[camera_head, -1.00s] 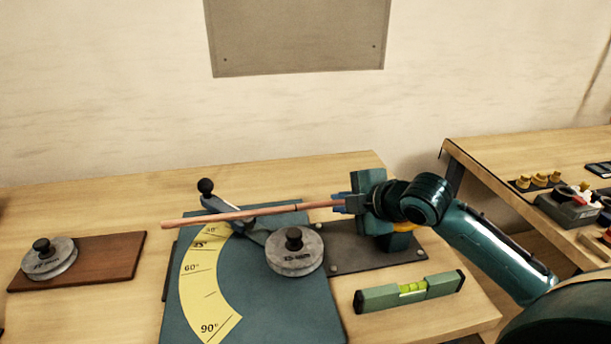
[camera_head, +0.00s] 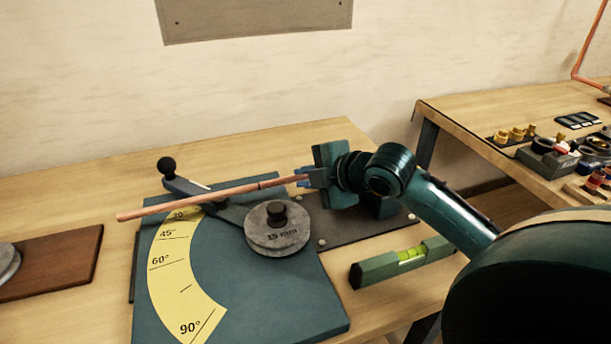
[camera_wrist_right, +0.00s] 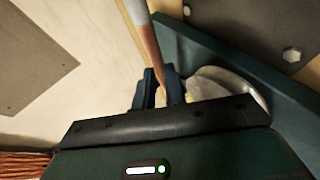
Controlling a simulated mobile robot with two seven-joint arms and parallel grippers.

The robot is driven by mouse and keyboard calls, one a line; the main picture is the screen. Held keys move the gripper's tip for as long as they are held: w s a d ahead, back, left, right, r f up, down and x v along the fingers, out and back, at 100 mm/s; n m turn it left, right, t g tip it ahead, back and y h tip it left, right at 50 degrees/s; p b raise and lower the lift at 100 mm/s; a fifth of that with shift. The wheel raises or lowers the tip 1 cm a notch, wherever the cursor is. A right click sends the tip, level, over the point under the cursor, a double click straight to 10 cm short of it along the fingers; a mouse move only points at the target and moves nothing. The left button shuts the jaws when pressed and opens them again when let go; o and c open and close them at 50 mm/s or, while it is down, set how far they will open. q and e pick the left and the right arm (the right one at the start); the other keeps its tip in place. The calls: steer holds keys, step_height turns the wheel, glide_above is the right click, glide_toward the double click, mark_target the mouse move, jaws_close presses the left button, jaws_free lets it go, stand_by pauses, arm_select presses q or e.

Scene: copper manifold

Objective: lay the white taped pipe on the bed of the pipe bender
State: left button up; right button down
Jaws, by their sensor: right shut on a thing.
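The copper pipe (camera_head: 200,198) has a dark mark near my right gripper. In the right wrist view the pipe (camera_wrist_right: 150,45) has a whitish stretch (camera_wrist_right: 137,10) at the top edge; the head view does not show that part. My right gripper (camera_head: 304,179) is shut on the pipe, and its blue fingers (camera_wrist_right: 162,85) show on both sides of it. The pipe runs left across the teal bed of the pipe bender (camera_head: 240,310), behind the round 15 mm former (camera_head: 277,236) and over the lever (camera_head: 190,190). Whether it touches the bender is unclear. My left gripper is not in view.
A green spirit level (camera_head: 400,262) lies at the front right of the bender. A brown board (camera_head: 60,265) lies at the left. A second table (camera_head: 470,115) with fittings stands to the right, past a gap. The bench behind the bender is clear.

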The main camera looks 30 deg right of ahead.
step_height(320, 180, down, 2)
steer(key=shift+f+b, duration=0.2)
steer(key=shift+b, duration=0.75)
steer(key=shift+w+f, duration=0.25)
steer(key=shift+f, duration=0.05)
steer(key=shift+s+f, duration=0.1)
steer(key=shift+f, duration=0.25)
steer(key=shift+s+f, duration=0.15)
steer(key=shift+s, duration=0.05)
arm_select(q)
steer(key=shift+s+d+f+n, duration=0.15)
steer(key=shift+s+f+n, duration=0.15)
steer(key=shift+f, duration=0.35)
arm_select(e)
steer(key=shift+f, duration=0.4)
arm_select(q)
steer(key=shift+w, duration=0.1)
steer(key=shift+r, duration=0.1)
arm_select(e)
steer(key=shift+s+d, duration=0.15)
steer(key=shift+d, duration=0.65)
steer(key=c, duration=1.4)
jaws_free()
